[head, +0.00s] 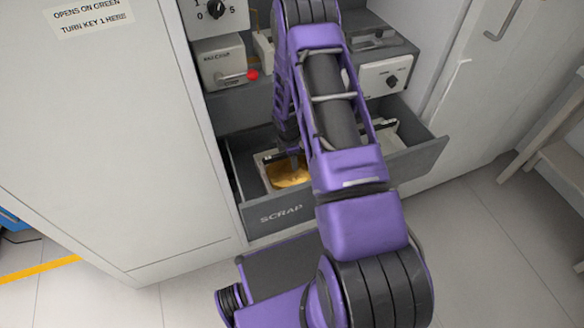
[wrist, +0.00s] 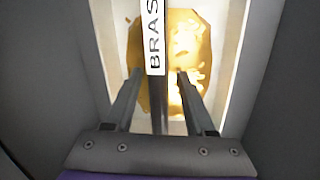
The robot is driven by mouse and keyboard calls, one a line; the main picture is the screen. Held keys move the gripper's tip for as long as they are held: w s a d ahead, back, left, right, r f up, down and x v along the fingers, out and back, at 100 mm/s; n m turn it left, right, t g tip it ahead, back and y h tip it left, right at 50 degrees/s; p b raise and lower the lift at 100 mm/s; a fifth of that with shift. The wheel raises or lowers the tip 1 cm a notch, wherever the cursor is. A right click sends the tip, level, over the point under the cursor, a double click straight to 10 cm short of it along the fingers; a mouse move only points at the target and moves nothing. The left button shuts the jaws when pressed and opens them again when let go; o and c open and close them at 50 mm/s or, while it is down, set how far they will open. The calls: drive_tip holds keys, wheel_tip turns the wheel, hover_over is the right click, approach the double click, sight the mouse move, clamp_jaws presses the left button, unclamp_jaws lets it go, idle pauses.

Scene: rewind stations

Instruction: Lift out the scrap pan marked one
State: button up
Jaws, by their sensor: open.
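The scrap drawer (head: 260,224) stands pulled out, with "SCRAP" on its front. A pale pan (head: 267,184) sits in its left part and holds golden scrap (head: 290,177). In the wrist view the pan (wrist: 112,62) lies below me, with a dark bar handle across it bearing a white label (wrist: 155,40) that reads "BRAS", cut off at the edge. No "one" mark is readable. My gripper (wrist: 157,75) is open, its fingers on either side of the bar over the golden scrap. I cannot tell whether they touch the bar. In the head view my arm hides much of the drawer.
Another pale container (head: 385,132) shows in the drawer's right part, partly hidden. Above stand boxes with knobs (head: 385,78) and one with a red button (head: 253,75). Cabinet doors flank the drawer left (head: 100,150) and right (head: 500,90). The drawer walls are close around my gripper.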

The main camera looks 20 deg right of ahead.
clamp_jaws()
drive_tip(key=shift+w+r, duration=0.1)
idle(1.2)
